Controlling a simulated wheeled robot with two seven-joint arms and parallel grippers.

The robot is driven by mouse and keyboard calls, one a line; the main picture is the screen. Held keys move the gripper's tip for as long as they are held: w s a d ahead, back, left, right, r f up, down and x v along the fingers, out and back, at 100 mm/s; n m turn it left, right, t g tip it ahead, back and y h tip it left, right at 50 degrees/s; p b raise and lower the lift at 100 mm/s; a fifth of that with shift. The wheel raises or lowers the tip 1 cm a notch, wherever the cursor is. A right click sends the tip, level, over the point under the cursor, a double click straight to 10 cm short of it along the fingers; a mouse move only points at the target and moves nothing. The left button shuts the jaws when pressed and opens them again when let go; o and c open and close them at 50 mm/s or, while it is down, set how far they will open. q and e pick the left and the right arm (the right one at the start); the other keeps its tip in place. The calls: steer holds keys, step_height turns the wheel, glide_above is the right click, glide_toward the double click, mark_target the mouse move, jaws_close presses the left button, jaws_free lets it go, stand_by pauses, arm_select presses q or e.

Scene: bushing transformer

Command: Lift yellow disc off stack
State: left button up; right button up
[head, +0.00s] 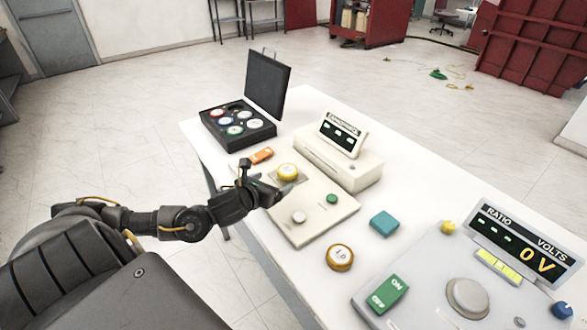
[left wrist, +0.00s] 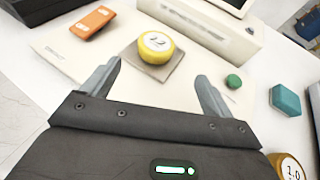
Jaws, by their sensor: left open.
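The yellow disc (head: 287,172) with a white numbered top sits on a square grey plate on the cream panel (head: 312,222). In the left wrist view the yellow disc (left wrist: 155,47) lies ahead of my fingertips, on the grey plate (left wrist: 152,72). I cannot tell whether other discs lie under it. My left gripper (head: 268,180) is open and empty, close to the disc on its near side. In the left wrist view its two fingers (left wrist: 158,78) stand wide apart, with the disc beyond the gap and not between them. My right gripper is not in view.
A black case (head: 238,128) with coloured discs stands open at the back. An orange block (head: 262,155), a cream meter (head: 338,158), a green knob (head: 332,199), a teal block (head: 384,223), a brown-yellow disc (head: 340,257) and a ratio console (head: 440,285) are around.

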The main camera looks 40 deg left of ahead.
mark_target(286, 171)
arm_select(q)
steer(key=shift+w+a+f+p, duration=0.2)
steer(key=shift+w+a+p, duration=0.2)
steer(key=shift+w, duration=0.15)
steer(key=shift+w+a+f+p, duration=0.15)
steer(key=shift+w+a+p, duration=0.15)
steer(key=shift+w, duration=0.25)
steer(key=shift+x, duration=1.2)
steer(key=shift+d+f, duration=0.1)
steer(key=shift+f, duration=0.1)
steer(key=shift+w+r+p, duration=0.1)
steer(key=shift+w+p, duration=0.05)
steer(key=shift+p, duration=0.35)
steer(key=x, duration=0.1)
steer(key=p+x, duration=0.1)
steer(key=x, duration=0.1)
steer(key=p+x, duration=0.1)
steer(key=shift+w+r, duration=0.2)
steer(key=shift+w, duration=0.1)
steer(key=shift+w+f, duration=0.15)
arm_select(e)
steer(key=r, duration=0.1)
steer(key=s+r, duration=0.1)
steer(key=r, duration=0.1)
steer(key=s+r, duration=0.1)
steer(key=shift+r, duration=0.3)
arm_select(q)
steer(key=shift+c, duration=0.2)
